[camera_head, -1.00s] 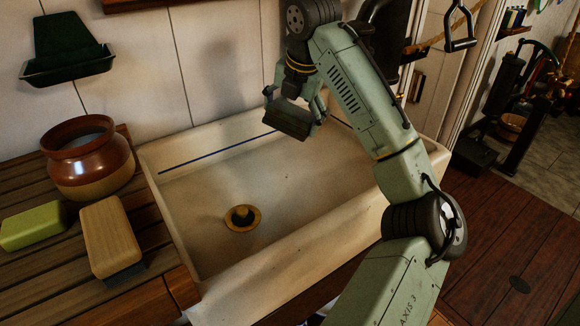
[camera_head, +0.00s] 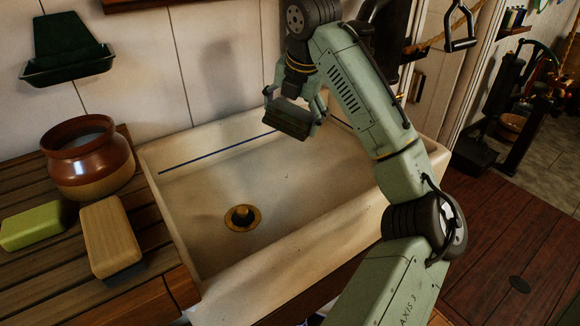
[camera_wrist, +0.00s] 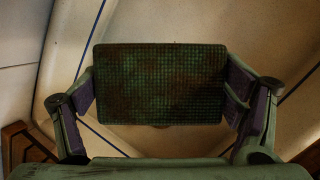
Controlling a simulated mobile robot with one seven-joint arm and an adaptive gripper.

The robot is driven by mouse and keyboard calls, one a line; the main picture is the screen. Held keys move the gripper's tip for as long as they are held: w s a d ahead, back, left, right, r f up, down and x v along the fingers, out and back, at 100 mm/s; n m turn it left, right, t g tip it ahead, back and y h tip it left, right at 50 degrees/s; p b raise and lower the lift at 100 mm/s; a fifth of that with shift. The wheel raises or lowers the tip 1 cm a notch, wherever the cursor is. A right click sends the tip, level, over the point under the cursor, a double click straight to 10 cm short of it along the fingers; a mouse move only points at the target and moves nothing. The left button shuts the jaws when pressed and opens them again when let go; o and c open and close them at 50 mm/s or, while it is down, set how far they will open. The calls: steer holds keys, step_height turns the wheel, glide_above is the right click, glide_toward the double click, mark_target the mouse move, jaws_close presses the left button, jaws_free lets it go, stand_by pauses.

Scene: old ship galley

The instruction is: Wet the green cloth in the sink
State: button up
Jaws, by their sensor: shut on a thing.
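The green cloth (camera_wrist: 160,84) is a flat, dark green rectangle with a fine grid texture and brownish stains, held between the two fingers in the wrist view. My gripper (camera_head: 290,116) is shut on it; the gripper also shows in the wrist view (camera_wrist: 162,98). In the head view the cloth looks like a dark slab (camera_head: 286,124) below my wrist. It is held above the back part of the cream sink (camera_head: 310,185), apart from the basin floor. The sink has a brass drain (camera_head: 242,218) and looks empty.
A wooden counter (camera_head: 60,282) left of the sink holds a brown pot (camera_head: 88,170), a yellow-green block (camera_head: 32,226) and a wooden-backed brush (camera_head: 110,236). A dark green holder (camera_head: 66,55) hangs on the wall. The basin is clear.

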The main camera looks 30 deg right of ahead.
mark_target(291, 107)
stand_by(0.4)
steer(key=shift+r+p, duration=0.3)
steer(key=shift+r, duration=1.75)
step_height(291, 107, down, 8)
steer(key=b, duration=0.7)
steer(key=shift+r+b, duration=0.15)
steer(key=shift+b, duration=0.15)
steer(key=shift+r, duration=0.15)
